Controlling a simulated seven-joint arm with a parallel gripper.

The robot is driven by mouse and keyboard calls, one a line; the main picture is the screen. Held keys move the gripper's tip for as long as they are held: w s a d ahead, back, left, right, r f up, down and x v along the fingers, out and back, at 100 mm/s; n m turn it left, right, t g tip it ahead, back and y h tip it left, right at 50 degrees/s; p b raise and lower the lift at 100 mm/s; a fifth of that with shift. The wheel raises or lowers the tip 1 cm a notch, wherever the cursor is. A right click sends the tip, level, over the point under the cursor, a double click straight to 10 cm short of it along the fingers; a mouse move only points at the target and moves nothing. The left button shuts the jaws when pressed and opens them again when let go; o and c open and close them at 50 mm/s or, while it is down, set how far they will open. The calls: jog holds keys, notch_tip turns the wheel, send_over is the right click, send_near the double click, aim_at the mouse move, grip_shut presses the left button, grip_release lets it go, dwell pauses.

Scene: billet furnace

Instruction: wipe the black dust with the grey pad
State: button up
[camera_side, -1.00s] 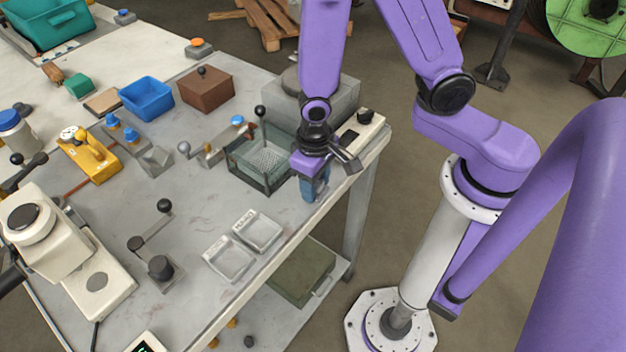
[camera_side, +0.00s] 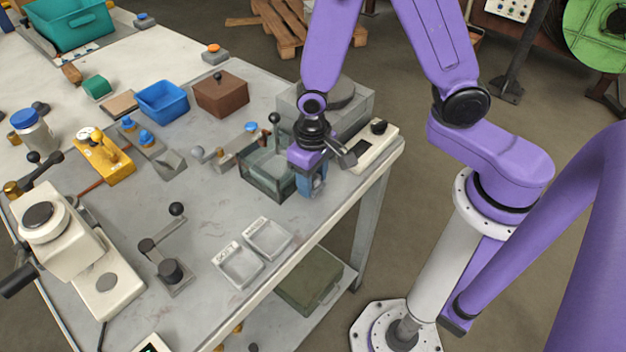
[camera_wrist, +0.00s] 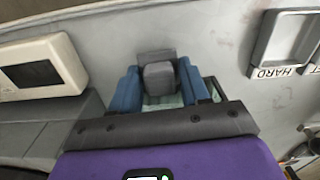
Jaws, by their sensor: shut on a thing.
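My gripper (camera_side: 311,185) has blue fingers pointing down at the right edge of the bench, beside the glass-walled tank (camera_side: 262,178). In the wrist view its two blue fingers are shut on a grey block (camera_wrist: 159,75), with a flat darker grey part (camera_wrist: 156,56) at its far side; this looks like the grey pad. In the side view the fingers mostly hide the pad, and I cannot tell whether it touches anything. I cannot clearly make out the black dust; the bench top (camera_side: 205,215) shows only faint smudges.
Two shallow labelled trays (camera_side: 240,283) lie in front of the tank. A white device (camera_side: 370,145) and a grey box (camera_side: 350,110) stand close behind my gripper. A crank lever (camera_side: 170,270) stands left of the trays. The bench edge is close on the right.

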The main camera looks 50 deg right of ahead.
jog(key=shift+r, duration=2.45)
jog(key=shift+r, duration=1.5)
